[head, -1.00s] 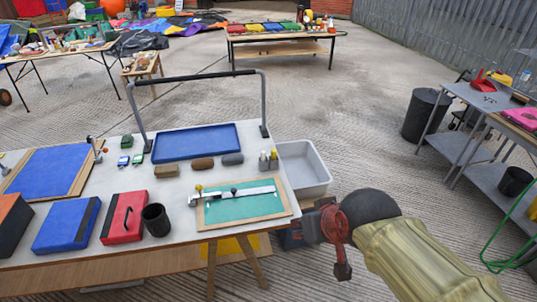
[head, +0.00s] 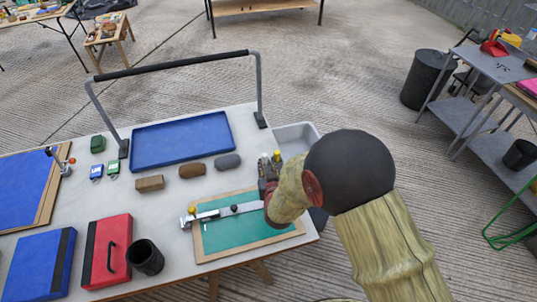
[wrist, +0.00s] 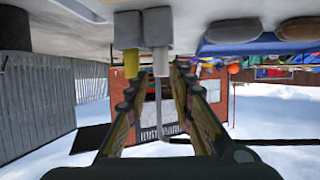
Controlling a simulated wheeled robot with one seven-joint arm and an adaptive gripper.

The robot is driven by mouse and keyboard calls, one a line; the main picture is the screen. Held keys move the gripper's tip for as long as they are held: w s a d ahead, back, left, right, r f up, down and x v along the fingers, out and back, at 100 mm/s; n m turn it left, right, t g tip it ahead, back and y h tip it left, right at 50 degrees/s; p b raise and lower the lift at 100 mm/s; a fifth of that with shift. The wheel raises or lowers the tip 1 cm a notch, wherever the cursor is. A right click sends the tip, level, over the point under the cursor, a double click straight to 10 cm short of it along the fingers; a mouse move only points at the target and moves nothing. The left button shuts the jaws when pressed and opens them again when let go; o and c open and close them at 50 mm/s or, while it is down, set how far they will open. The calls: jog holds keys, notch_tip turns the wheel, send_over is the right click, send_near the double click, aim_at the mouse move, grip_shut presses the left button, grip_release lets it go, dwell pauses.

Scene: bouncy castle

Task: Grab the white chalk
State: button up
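In the wrist view, which is upside down, two grey blocks hang from the tabletop at the top. One holds a yellow stick (wrist: 131,64). The other holds a pale stick that looks like the white chalk (wrist: 158,62). My gripper (wrist: 157,82) is open, with a finger on either side of the pale stick's line; I cannot tell whether the tips reach it. In the head view my gripper (head: 268,186) is at the table's right end, close to the grey holders and yellow stick (head: 277,155). My arm and gripper hide the white chalk there.
A green board with a wooden frame (head: 245,240) and a metal ruler-like tool lie in front of my gripper. A blue tray (head: 182,142), brown blocks (head: 150,183) and a grey block (head: 228,161) lie to the left. A grey bin (head: 296,133) stands behind.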

aim_at(265, 158)
jog(key=b+x, duration=0.1)
jog(key=x, duration=0.2)
jog(key=b+x, duration=0.1)
jog(key=x, duration=0.3)
jog(key=shift+w+a+r, duration=0.1)
jog(key=shift+w+r, duration=0.1)
jog(key=shift+c, duration=0.3)
jog(key=c, duration=0.6)
jog(key=shift+o, duration=0.2)
jog(key=shift+r, duration=0.1)
